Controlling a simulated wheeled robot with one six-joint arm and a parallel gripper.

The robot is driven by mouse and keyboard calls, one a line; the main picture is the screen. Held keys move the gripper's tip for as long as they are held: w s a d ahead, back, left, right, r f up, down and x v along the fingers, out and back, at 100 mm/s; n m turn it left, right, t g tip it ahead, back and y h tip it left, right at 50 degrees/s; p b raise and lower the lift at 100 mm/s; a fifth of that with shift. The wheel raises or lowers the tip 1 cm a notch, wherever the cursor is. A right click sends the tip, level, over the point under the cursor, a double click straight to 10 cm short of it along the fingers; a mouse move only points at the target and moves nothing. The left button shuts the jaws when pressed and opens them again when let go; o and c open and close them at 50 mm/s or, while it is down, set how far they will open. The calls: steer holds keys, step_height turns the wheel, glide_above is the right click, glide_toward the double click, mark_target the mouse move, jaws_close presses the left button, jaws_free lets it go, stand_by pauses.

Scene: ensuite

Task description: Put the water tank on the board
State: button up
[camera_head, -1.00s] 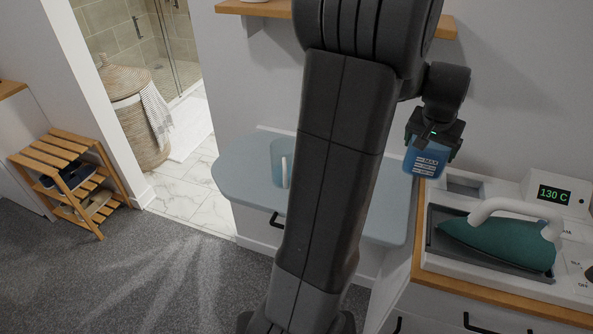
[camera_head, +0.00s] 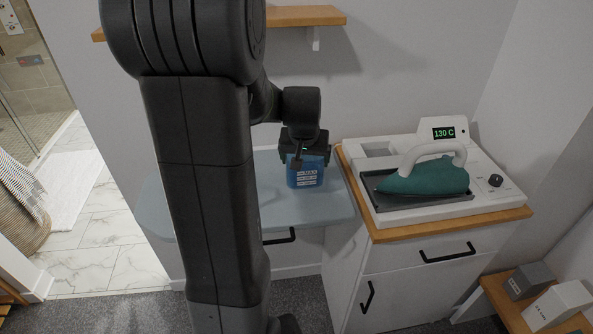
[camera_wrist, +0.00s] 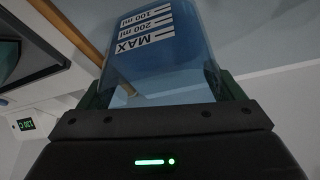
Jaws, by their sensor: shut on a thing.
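The water tank (camera_head: 306,178) is a blue see-through container with white MAX and ml marks. My gripper (camera_head: 304,156) is shut on it from above and holds it over the right part of the board. The board (camera_head: 335,207) is a pale blue-grey ironing board with a rounded edge. I cannot tell whether the tank's bottom touches it. In the wrist view the tank (camera_wrist: 170,65) sits between my fingers, its marks upside down. My arm hides the board's left middle.
Right of the board, a white ironing station (camera_head: 480,200) holds a teal iron (camera_head: 430,179) and a display (camera_head: 443,133) reading 130 C, on a wood-topped cabinet (camera_head: 430,262). A wall shelf (camera_head: 305,16) hangs above. A low bench with boxes (camera_head: 558,303) stands at the lower right.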

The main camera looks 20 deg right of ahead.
mark_target(305, 171)
steer(key=shift+f, duration=2)
steer(key=shift+f, duration=0.25)
steer(key=o, duration=0.9)
steer(key=shift+r, duration=0.1)
steer(key=shift+o, duration=0.2)
steer(key=shift+s+a+r, duration=0.1)
steer(key=shift+r, duration=0.55)
steer(key=v, duration=1.1)
steer(key=shift+s, duration=0.15)
steer(key=shift+a, duration=0.1)
